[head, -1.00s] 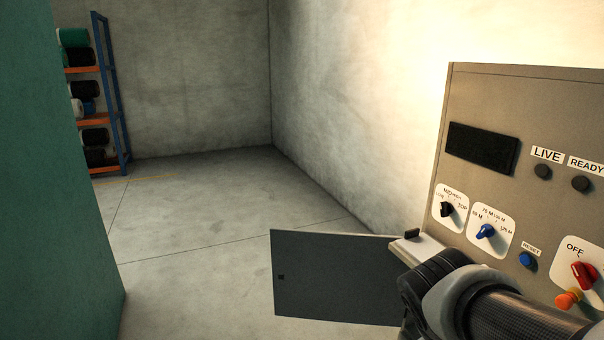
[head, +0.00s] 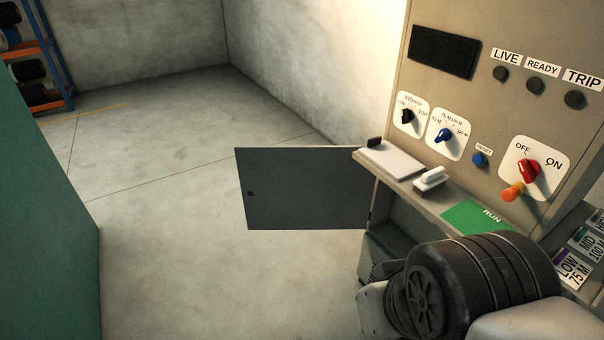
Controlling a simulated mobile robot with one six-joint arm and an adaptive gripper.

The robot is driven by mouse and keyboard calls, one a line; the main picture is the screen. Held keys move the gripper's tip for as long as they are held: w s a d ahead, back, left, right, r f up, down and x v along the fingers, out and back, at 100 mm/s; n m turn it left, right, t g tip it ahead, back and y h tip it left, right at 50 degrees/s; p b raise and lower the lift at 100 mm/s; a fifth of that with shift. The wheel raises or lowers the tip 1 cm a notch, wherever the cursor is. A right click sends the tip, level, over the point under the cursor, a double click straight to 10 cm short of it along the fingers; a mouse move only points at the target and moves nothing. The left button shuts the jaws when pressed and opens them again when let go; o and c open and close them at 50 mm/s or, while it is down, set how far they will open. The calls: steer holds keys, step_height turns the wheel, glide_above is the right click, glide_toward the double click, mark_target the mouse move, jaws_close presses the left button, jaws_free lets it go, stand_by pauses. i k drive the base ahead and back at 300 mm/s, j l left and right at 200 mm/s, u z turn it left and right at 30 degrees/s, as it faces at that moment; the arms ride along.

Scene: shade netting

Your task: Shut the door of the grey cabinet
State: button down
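The grey cabinet (head: 455,110) stands at the right, with a control panel of knobs and labels on its upper face. Its dark grey door (head: 300,188) stands wide open, sticking out to the left below the panel's ledge. A small dark latch or hole (head: 251,194) shows near the door's free edge. Part of the cabinet's opening (head: 392,238) shows below the ledge. My arm fills the lower right and hides the rest of the opening. My gripper's fingers are not in view.
A green wall or cabinet side (head: 50,230) stands at the left. A shelf rack (head: 45,55) is at the back left. The floor (head: 170,200) between is clear.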

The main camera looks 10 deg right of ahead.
mark_target(283, 187)
steer(key=i+j+u, duration=0.75)
steer(key=i, duration=0.25)
steer(key=i+u, duration=0.4)
steer(key=i, duration=0.15)
steer(key=i+z, duration=0.4)
steer(key=i+j+z, duration=0.1)
steer(key=i+z, duration=0.25)
steer(key=i+j+z, duration=0.15)
steer(key=z, duration=0.25)
steer(key=i+j+z, duration=0.4)
steer(key=i+z, duration=0.15)
steer(key=z, duration=0.35)
steer(key=i+z, duration=0.15)
steer(key=z, duration=0.3)
steer(key=i+j+z, duration=0.1)
steer(key=z, duration=0.4)
steer(key=j+z, duration=0.2)
steer(key=z, duration=0.25)
steer(key=i+j+z, duration=0.15)
steer(key=z, duration=0.35)
steer(key=j+z, duration=0.45)
steer(key=j, duration=0.25)
steer(key=k+j, duration=0.2)
steer(key=j, duration=0.15)
steer(key=k+j+u, duration=0.15)
steer(key=j, duration=0.2)
steer(key=k+j, duration=0.25)
steer(key=j+u, duration=0.05)
steer(key=j, duration=0.05)
